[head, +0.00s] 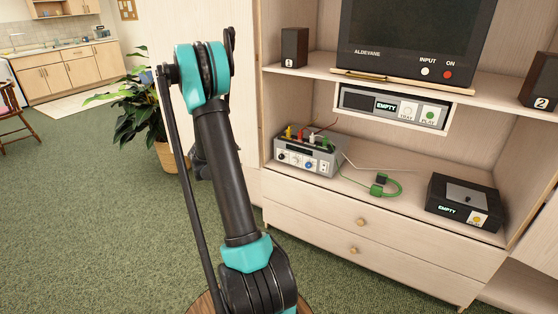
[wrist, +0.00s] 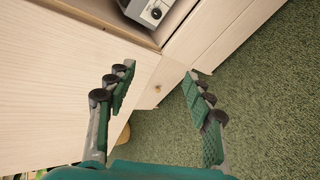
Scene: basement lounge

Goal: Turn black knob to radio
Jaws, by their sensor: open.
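A grey box with knobs and plugged cables (head: 307,153) stands on the left of the middle shelf of the cabinet. A black knob (head: 282,157) is at the left of its front face, beside a white and a blue one. In the wrist view the box (wrist: 139,7) shows only partly at the top edge, with a dark knob (wrist: 156,13) on its face. My gripper (wrist: 159,75) is open and empty, apart from the knob, in front of the pale cabinet panels. The head view does not show my gripper's fingers. Any label around the knob is too small to read.
A television (head: 415,40) stands on the shelf above, over a silver player (head: 392,108). A black box (head: 465,203) and a green cable (head: 385,188) lie to the right. Drawers with a round handle (head: 362,222) are below. Green carpet (head: 100,200) is open at left.

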